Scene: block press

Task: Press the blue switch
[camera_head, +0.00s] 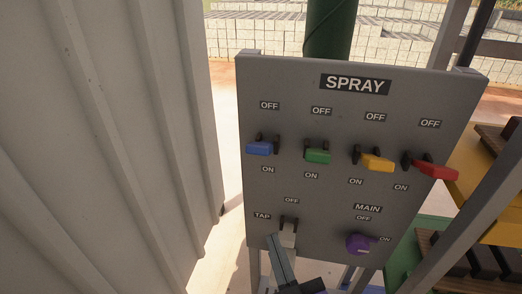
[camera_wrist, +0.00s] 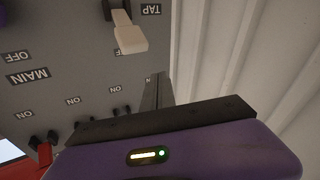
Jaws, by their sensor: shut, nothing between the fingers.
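The blue switch (camera_head: 259,148) is the leftmost of the coloured levers on the grey panel (camera_head: 300,220). It has an OFF label above and an ON label below, and its lever sticks out from the panel. My gripper (camera_head: 271,238) is low in the head view, with its fingers pointing up, below the blue switch and apart from it in the picture. The fingers are shut and empty. In the wrist view the shut fingers (camera_wrist: 158,85) point toward the panel. I cannot make out the blue switch there; my gripper's body covers much of the lower part.
A white TAP lever (camera_head: 288,232) is close beside my fingers. Green (camera_head: 318,156), yellow (camera_head: 377,163) and red (camera_head: 436,171) switches lie to the right of the blue one. A purple MAIN knob (camera_head: 359,244) is lower right. A corrugated wall (camera_head: 110,140) stands left.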

